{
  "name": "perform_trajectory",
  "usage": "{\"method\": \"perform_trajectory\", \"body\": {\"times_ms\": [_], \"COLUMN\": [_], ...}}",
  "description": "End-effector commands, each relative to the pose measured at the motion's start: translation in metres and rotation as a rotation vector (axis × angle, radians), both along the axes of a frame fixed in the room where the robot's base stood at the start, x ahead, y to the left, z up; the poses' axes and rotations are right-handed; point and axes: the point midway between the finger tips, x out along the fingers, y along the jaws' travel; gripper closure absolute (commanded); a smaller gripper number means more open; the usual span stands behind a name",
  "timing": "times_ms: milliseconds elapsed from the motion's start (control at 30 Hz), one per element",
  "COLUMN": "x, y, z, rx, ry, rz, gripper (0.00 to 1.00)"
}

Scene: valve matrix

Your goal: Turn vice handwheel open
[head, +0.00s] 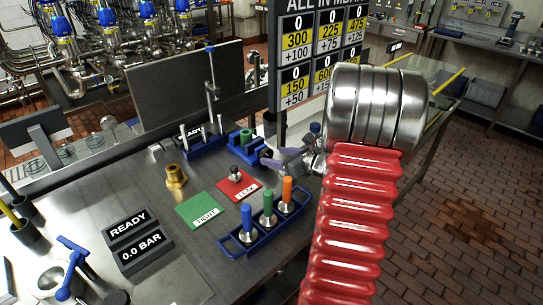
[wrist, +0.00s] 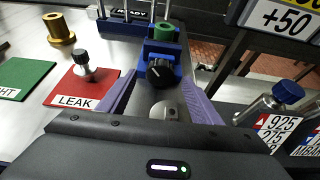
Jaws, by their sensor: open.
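The blue vice (head: 246,151) stands at the back of the steel bench with a green cylindrical part (head: 246,136) in it; the vice also shows in the wrist view (wrist: 176,52). Its handwheel is a black round knob (wrist: 161,73) with a white line, facing my wrist camera; in the head view I cannot make it out clearly. My gripper (wrist: 158,80) is open, with purple fingers to the left and right of the knob. I cannot tell whether either finger touches it. In the head view my gripper (head: 272,158) is just right of the vice.
A red LEAK mat (head: 238,188) with a small knobbed part and a green TIGHT mat (head: 204,210) lie left of my gripper. A blue rack (head: 265,232) of coloured-handled tools stands in front. A brass fitting (head: 176,177) is farther left.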

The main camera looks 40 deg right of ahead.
Motion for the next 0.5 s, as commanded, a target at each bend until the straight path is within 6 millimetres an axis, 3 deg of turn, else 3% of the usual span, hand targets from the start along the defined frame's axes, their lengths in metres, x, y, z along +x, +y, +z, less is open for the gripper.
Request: {"method": "perform_trajectory", "body": {"times_ms": [200, 500], "x": [0.024, 0.030], "y": [0.001, 0.001], "z": [-0.010, -0.012], "rx": [0.001, 0.000], "ry": [-0.001, 0.000], "rz": [0.001, 0.001], "gripper": [0.42, 0.42]}}
